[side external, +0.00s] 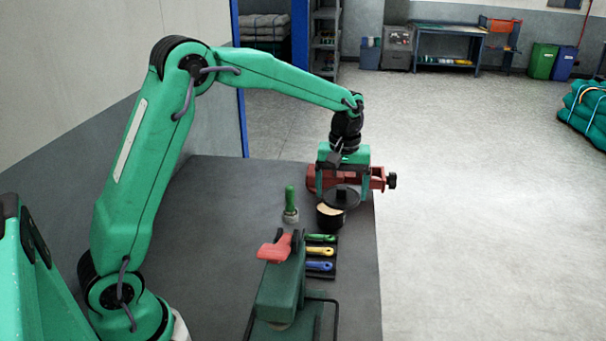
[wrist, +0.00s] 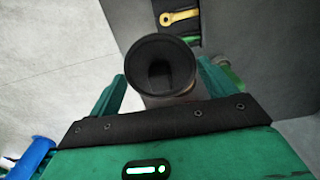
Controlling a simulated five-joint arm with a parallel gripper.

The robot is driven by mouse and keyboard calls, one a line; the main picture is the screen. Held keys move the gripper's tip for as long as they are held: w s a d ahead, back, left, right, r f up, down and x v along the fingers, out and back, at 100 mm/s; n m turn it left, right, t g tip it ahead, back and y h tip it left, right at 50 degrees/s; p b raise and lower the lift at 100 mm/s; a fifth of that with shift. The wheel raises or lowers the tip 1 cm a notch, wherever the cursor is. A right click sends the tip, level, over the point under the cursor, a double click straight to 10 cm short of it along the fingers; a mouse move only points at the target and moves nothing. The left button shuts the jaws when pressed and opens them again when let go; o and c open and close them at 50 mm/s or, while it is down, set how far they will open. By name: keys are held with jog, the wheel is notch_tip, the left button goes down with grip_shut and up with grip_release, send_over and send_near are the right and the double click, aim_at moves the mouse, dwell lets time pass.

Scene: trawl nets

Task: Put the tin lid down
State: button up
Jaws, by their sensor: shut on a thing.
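The tin lid (side external: 341,197) is a black disc with a raised knob. My gripper (side external: 340,190) is shut on it, with one finger at each side. In the wrist view the lid (wrist: 160,52) fills the space between the green fingers of my gripper (wrist: 161,84). A small dark tin (side external: 330,217) stands just below and to the left of the lid in the side view. Its pale inside shows, so the lid does not fully cover it. I cannot tell whether the lid touches the tin's rim.
A red vise (side external: 322,178) stands close behind my gripper. A green-handled tool (side external: 290,200) stands upright to the left. A rack of coloured-handled tools (side external: 320,252) and a green device with a red lever (side external: 283,283) lie nearer. The bench's right edge is close.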

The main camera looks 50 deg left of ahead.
jog(key=s+a+f, duration=0.3)
jog(key=s+a, duration=0.2)
jog(key=s, duration=0.3)
jog(key=s+a+f, duration=0.2)
jog(key=s+a, duration=0.3)
jog(key=s, duration=0.2)
jog(key=shift+s+f, duration=0.1)
jog(key=shift+f, duration=3.1)
jog(key=shift+f, duration=1.85)
jog(key=shift+f, duration=0.15)
jog(key=o, duration=0.9)
jog(key=shift+c, duration=0.2)
